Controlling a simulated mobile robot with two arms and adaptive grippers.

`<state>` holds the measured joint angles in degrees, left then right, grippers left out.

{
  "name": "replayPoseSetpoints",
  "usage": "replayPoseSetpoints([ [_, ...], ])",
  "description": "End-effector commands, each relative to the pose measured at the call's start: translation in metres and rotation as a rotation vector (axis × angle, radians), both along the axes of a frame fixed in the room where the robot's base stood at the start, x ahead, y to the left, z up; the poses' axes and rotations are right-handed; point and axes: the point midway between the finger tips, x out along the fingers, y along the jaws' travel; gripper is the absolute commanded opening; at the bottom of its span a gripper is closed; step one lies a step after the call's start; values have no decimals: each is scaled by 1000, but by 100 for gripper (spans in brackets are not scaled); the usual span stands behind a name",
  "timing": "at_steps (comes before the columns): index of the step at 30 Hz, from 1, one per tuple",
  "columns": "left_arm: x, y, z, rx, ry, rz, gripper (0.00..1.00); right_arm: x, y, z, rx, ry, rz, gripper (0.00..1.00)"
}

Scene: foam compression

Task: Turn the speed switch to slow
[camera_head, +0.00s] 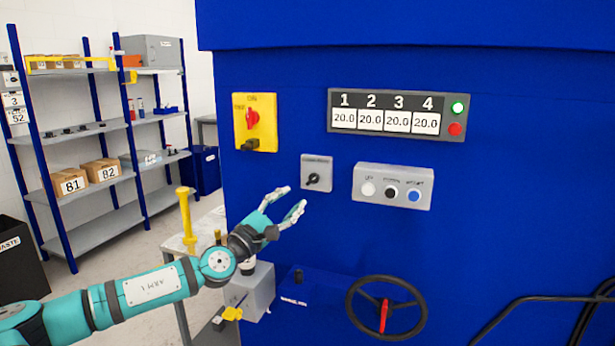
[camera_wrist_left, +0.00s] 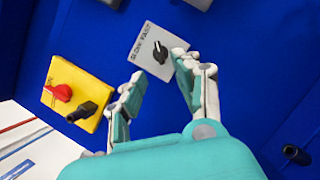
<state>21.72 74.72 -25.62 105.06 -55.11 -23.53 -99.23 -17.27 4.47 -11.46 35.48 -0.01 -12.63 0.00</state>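The speed switch is a small grey plate (camera_head: 317,173) with a black rotary knob (camera_head: 313,179), fixed on the blue machine front. In the left wrist view the plate (camera_wrist_left: 146,58) carries lettering that seems to read slow and fast, and its black knob (camera_wrist_left: 160,50) lies beyond the fingertips. My left gripper (camera_head: 291,198) is open and empty, a little below and left of the switch in the head view. In the left wrist view its two fingers (camera_wrist_left: 158,72) are spread apart, clear of the knob. My right gripper is not in view.
A yellow box with a red switch (camera_head: 254,120) is up left of the switch. A grey button box (camera_head: 392,186) is close on its right. A display panel (camera_head: 396,114) is above, a black handwheel (camera_head: 386,307) below. A yellow lever (camera_head: 186,215) stands left.

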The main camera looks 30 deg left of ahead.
Motion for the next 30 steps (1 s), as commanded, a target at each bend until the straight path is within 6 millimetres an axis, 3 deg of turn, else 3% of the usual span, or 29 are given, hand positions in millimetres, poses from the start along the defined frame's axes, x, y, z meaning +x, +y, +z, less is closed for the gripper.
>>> replayPoseSetpoints([
  [3,23,-3,14,-5,-5,-2,32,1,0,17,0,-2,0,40],
  [12,66,-4,21,-1,-1,0,32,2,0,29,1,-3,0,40],
  [24,74,-4,21,2,1,0,32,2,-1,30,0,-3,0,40],
  [30,74,-4,21,2,1,0,9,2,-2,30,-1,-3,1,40],
])
